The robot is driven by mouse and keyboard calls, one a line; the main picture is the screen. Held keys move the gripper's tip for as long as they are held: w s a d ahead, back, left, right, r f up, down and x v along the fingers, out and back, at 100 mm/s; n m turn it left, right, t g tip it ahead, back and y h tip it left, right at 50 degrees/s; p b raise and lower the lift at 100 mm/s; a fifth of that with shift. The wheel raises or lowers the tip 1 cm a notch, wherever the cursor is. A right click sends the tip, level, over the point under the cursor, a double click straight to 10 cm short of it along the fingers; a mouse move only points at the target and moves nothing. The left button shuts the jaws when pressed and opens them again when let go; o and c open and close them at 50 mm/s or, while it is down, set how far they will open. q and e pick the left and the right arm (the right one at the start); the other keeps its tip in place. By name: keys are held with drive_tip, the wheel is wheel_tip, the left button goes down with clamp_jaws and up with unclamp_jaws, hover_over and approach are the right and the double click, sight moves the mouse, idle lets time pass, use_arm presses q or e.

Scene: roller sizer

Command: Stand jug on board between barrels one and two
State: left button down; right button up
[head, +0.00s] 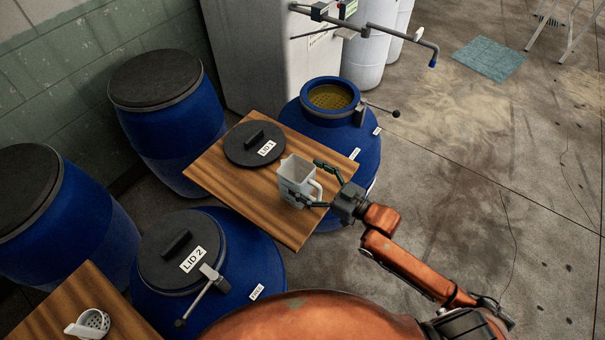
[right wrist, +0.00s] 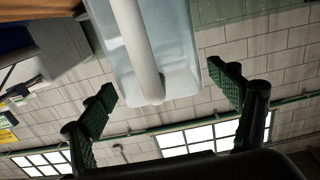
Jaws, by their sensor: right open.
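The pale, translucent jug (head: 296,178) looks upright on the wooden board (head: 225,185), near its right edge. The board lies between barrel one (head: 340,140), which is open at the top, and barrel two (head: 255,265), which has lid 2 (head: 178,250) on it. My right gripper (head: 308,182) is open, with its fingers on either side of the jug's handle side. In the right wrist view, the jug (right wrist: 185,50) and its white handle stand between the spread fingers (right wrist: 166,86), with gaps visible. My left gripper is not in view.
Lid 1 (head: 254,143) lies on the board, left of the jug. A second board (head: 50,310) with a white strainer (head: 90,323) is at bottom left. Two black-lidded blue barrels stand at the left. Open floor (head: 480,190) lies to the right.

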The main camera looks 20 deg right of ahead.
drive_tip(key=v, duration=1)
drive_tip(key=shift+s, duration=0.1)
